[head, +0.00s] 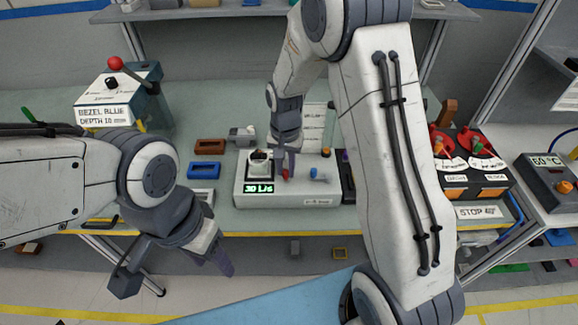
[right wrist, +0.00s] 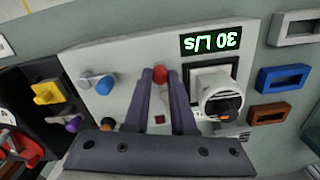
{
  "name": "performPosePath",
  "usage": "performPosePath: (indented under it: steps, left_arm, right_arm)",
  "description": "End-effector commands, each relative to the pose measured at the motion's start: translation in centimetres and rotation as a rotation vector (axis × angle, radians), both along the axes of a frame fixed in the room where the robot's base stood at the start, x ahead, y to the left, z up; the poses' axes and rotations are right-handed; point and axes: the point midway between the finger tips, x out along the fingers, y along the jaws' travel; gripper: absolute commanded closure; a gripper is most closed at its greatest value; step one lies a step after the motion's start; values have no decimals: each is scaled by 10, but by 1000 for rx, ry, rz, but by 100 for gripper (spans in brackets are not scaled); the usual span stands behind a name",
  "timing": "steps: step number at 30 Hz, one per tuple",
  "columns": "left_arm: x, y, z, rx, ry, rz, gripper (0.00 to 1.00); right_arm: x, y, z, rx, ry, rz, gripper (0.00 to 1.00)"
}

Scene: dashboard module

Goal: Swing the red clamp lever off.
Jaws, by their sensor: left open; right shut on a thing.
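The dashboard module (head: 250,200) is a light grey box on the bench with a lit "30 L/s" display (head: 259,188). The red clamp lever (head: 285,174) is on its top face; its red end also shows in the right wrist view (right wrist: 160,73). My right gripper (head: 285,165) reaches down from above and is shut on the lever, with its fingers (right wrist: 160,85) either side of it in the right wrist view. The fingers hide most of the lever. My left gripper (head: 172,268) is open and empty, in front of the bench edge at the left.
A blue lever (head: 319,175) and a round white fitting (head: 260,161) flank the red lever on the module. A red-knobbed box (head: 105,97) stands further left, a two-dial panel (head: 468,165) at right.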

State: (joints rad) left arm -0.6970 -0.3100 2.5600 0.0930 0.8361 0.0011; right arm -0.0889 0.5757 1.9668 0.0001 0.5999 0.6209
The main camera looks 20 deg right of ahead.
Motion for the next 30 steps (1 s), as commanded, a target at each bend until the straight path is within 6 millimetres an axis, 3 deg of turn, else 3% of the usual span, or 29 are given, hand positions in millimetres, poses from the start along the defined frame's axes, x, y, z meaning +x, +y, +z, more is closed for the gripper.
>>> performPosePath:
  steps: [21, 22, 24, 30]
  left_arm:
    - [0, 0, 1, 0, 0, 0, 46]
    - [0, 0, 1, 0, 0, 0, 46]
    - [0, 0, 1, 0, 0, 0, 46]
    - [0, 0, 1, 0, 0, 0, 46]
  right_arm:
    - [3, 4, 1, 1, -5, -79, 100]
    - [3, 4, 1, 1, -5, -79, 72]
    - [3, 4, 1, 1, -5, -78, 46]
    - [2, 4, 1, 1, -3, -78, 46]
